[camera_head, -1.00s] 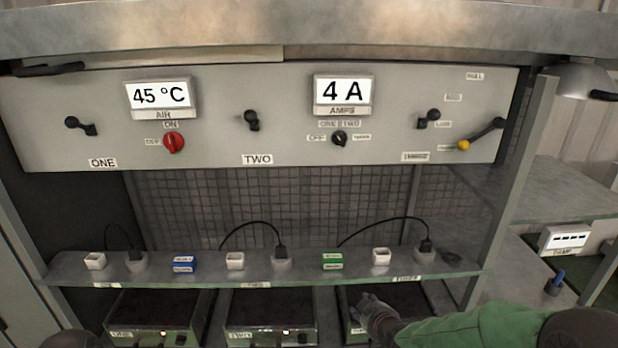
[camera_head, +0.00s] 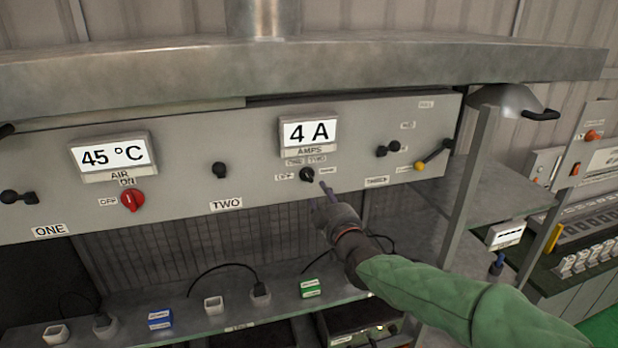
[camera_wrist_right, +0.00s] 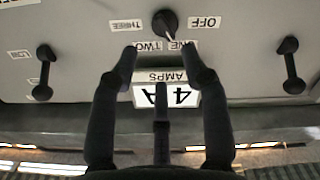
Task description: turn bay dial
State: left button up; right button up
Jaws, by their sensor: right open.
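The black bay dial (camera_head: 307,174) sits on the grey panel below the AMPS display (camera_head: 309,132), which reads 4 A. Labels OFF, ONE, TWO and THREE surround it. In the right wrist view the dial (camera_wrist_right: 165,22) appears upside down, its white mark pointing towards the ONE label, which is partly hidden by a finger. My right gripper (camera_head: 322,194) is raised just below and in front of the dial. Its dark fingers are spread open and empty, with a gap to the dial in the wrist view (camera_wrist_right: 160,50). My left gripper is not in view.
A red AIR dial (camera_head: 131,200) and a 45 °C display (camera_head: 109,155) are on the left. The shelf (camera_head: 190,318) below carries sockets and cables. A metal hood overhangs the panel.

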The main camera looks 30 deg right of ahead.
aim_at(311, 178)
jog(key=p+x, duration=0.2)
jog(key=x, duration=0.7)
jog(key=shift+w+a+p, duration=0.1)
jog(key=shift+w+p, duration=0.05)
jog(key=shift+p, duration=0.25)
grip_shut()
